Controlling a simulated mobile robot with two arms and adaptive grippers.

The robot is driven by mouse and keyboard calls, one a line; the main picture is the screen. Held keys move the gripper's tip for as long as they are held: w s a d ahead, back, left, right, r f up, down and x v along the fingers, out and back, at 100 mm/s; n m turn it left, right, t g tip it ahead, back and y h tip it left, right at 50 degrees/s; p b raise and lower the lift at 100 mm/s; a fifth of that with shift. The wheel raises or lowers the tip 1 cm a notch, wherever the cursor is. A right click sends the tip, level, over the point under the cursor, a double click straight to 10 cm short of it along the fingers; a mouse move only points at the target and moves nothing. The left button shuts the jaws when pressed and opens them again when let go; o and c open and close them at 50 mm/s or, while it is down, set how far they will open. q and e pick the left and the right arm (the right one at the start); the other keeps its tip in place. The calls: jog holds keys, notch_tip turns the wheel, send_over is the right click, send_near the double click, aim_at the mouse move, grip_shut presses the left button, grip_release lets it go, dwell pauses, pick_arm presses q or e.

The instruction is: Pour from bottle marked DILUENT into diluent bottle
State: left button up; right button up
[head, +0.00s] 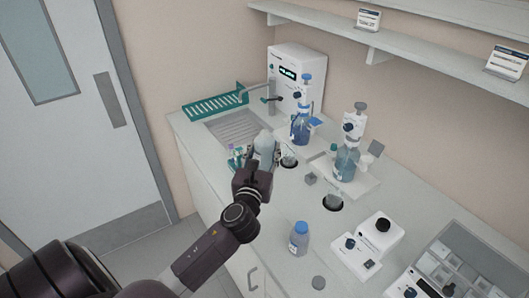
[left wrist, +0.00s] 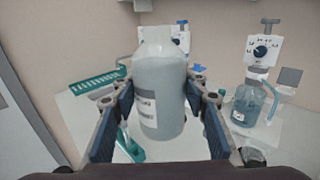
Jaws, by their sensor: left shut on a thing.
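My left gripper (head: 262,158) is shut on a pale grey bottle (head: 265,143). The bottle fills the middle of the left wrist view (left wrist: 158,90), roughly upright between the fingers, with a white label whose text is too small to read. It is over the counter near the sink. Just right of it stands a dispenser bottle with dark blue liquid (head: 300,131). Further right is a second dispenser bottle with paler blue liquid (head: 345,165), also in the left wrist view (left wrist: 250,105). I cannot tell which one is the diluent bottle. My right gripper is not in view.
A white machine (head: 297,65) stands behind the sink (head: 238,130), beside a green rack (head: 215,105). A blue-capped bottle (head: 299,240) and a grey disc (head: 318,283) are on the front counter. A white device (head: 368,250) stands to the right. The counter has round dark holes.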

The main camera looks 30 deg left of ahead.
aim_at(264, 134)
pick_arm(q)
jog(key=shift+r+p, duration=0.35)
jog(key=shift+r, duration=0.5)
jog(key=shift+r+b, duration=0.25)
jog(key=shift+b, duration=0.05)
jog(key=shift+r, duration=2.1)
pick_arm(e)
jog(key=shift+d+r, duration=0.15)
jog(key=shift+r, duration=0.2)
